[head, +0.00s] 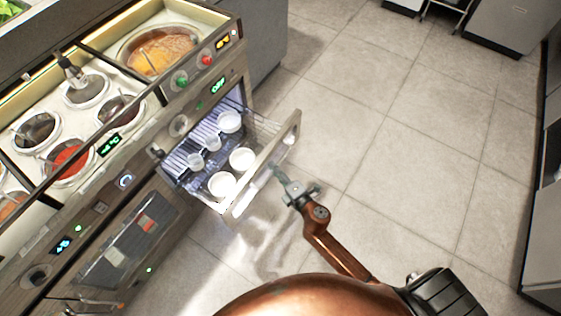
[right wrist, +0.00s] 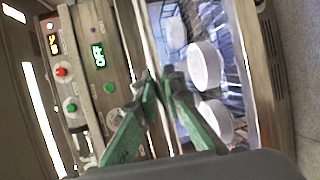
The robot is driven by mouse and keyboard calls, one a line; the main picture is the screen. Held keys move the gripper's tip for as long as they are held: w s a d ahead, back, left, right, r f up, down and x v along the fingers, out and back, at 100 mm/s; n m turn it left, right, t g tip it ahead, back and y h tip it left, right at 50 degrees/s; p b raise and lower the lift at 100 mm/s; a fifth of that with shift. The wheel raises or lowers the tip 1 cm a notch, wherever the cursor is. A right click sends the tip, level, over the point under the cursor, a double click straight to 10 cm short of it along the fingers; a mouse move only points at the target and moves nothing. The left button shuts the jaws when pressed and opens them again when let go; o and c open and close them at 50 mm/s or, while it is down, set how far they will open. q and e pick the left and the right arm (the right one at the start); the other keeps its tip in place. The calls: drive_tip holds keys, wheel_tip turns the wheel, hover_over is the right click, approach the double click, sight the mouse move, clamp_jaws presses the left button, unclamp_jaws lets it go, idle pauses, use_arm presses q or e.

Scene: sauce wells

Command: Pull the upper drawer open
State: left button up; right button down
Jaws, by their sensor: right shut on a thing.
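The upper drawer (head: 285,142) is pulled out from the counter front, showing its lit inside with white cups and bowls; its edge also shows in the right wrist view (right wrist: 253,60). My right gripper (head: 277,172) is at the outer face of the drawer front, shut on the drawer handle. The handle itself is mostly hidden by the fingers. In the right wrist view the green fingers (right wrist: 163,80) reach in close together beside the drawer. My left gripper is not in view.
The counter top holds sauce wells, one with red sauce (head: 68,160), and a large round pan (head: 160,50). Knobs and green displays line the control panel (head: 180,125). Another oven-like door (head: 135,235) is at lower left. The tiled floor (head: 400,130) to the right is clear.

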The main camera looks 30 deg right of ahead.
drive_tip(key=shift+s+d, duration=0.15)
drive_tip(key=shift+s, duration=0.15)
drive_tip(key=c, duration=2)
unclamp_jaws()
drive_tip(key=v, duration=1.2)
drive_tip(key=shift+d, duration=0.1)
drive_tip(key=shift+f, duration=0.1)
